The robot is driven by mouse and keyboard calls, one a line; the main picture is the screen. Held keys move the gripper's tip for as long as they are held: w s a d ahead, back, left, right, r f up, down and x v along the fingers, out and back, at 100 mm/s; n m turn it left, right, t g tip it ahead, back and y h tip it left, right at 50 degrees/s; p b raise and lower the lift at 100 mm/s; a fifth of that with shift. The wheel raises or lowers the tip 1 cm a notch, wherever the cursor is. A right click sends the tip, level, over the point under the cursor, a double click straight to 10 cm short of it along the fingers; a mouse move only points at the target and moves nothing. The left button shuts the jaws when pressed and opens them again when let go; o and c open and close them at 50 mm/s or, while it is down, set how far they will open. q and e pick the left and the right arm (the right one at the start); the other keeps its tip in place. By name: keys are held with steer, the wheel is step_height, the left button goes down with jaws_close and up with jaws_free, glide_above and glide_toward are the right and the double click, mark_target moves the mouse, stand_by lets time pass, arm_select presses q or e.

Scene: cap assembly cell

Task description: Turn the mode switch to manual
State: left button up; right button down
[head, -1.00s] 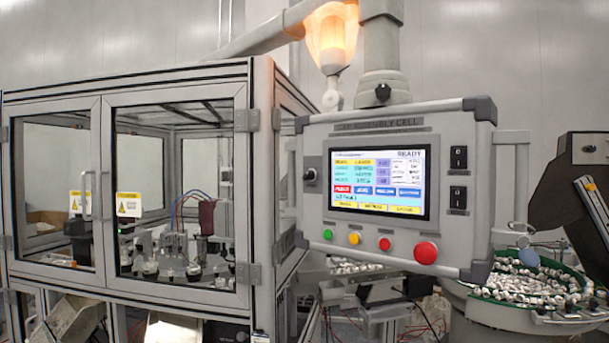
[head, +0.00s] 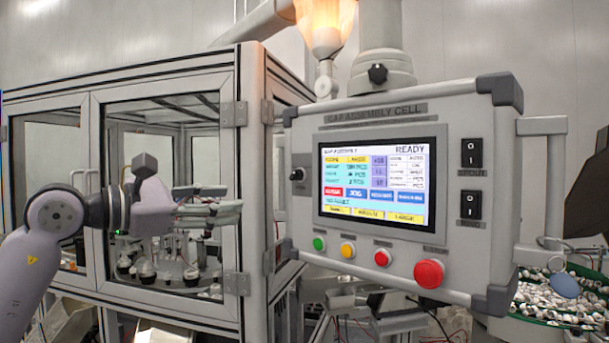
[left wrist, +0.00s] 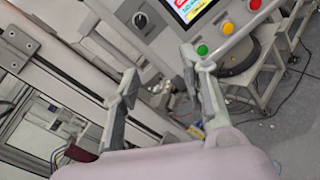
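The mode switch is most likely the small black rotary knob (head: 297,174) on the left side of the control panel (head: 300,228); its label is too small to read. The knob also shows in the left wrist view (left wrist: 139,19), near the top. My left gripper (head: 240,205) is left of the panel, in front of the glass enclosure, apart from the knob. In the left wrist view its two fingers (left wrist: 165,88) are spread with nothing between them. My right gripper is in neither view.
The panel has a lit screen (head: 370,185) reading READY, a green button (head: 319,243), yellow button (head: 347,249), red button (head: 382,257) and large red button (head: 429,273). The framed enclosure (head: 250,190) stands close behind my left arm.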

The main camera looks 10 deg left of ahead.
arm_select(q)
step_height(320, 180, up, 4)
steer(key=s+m+t+y, duration=0.1)
steer(key=s+m, duration=0.1)
steer(key=s, duration=0.1)
steer(key=p, duration=0.8)
glide_toward(293, 174)
steer(key=x, duration=0.7)
steer(key=shift+w+d+r, duration=0.15)
steer(key=shift+w+d, duration=0.05)
steer(key=shift+w, duration=0.1)
steer(key=shift+w+d, duration=0.25)
steer(key=shift+w, duration=0.1)
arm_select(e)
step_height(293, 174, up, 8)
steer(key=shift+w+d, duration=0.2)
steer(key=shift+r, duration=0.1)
arm_select(q)
jaws_close()
